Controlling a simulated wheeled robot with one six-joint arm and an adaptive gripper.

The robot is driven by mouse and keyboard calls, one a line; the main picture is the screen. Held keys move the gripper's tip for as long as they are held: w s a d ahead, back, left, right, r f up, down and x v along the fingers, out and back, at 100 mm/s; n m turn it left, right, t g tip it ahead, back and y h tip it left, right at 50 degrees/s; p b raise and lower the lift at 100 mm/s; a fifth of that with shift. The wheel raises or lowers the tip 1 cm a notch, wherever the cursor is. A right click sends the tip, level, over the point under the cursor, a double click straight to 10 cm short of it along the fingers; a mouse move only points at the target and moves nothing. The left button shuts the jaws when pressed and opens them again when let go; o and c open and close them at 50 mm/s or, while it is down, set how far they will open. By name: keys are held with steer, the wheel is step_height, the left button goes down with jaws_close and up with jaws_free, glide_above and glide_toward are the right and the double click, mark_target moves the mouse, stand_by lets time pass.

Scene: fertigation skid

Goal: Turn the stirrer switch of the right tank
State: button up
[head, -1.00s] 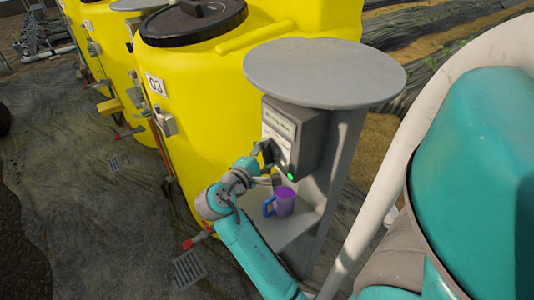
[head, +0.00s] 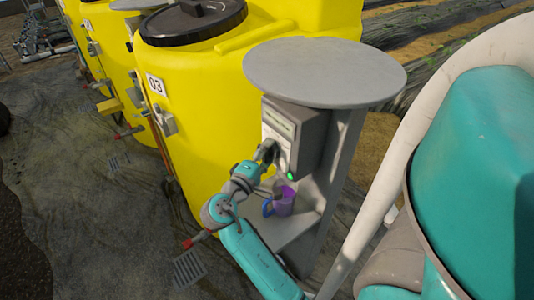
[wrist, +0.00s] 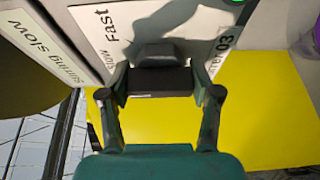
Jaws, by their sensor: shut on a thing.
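The stirrer switch is a dark grey block-shaped knob (wrist: 158,82) on a white label with "Fast" and "Slow" on it. My gripper (wrist: 160,88) has one finger on each side of the knob and is shut on it. In the head view my gripper (head: 266,152) is at the front of the grey control box (head: 305,128), and the arm hides most of the knob there. The box is on a grey stand beside the yellow tank (head: 205,85) labelled 03. A sign reading "Stirring slow" (wrist: 40,50) shows in the wrist view.
A purple mug (head: 286,203) with a blue handle stands on the stand's shelf (head: 290,235), just below my arm. A round grey top (head: 325,72) overhangs the box. A green light (head: 291,176) glows at the box's lower edge.

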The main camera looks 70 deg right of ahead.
steer(key=o, duration=1.2)
steer(key=shift+c, duration=0.2)
steer(key=shift+a, duration=0.1)
steer(key=w+a, duration=0.1)
steer(key=a, duration=1)
steer(key=shift+w+a, duration=0.35)
steer(key=shift+w, duration=0.05)
steer(key=shift+f, duration=0.1)
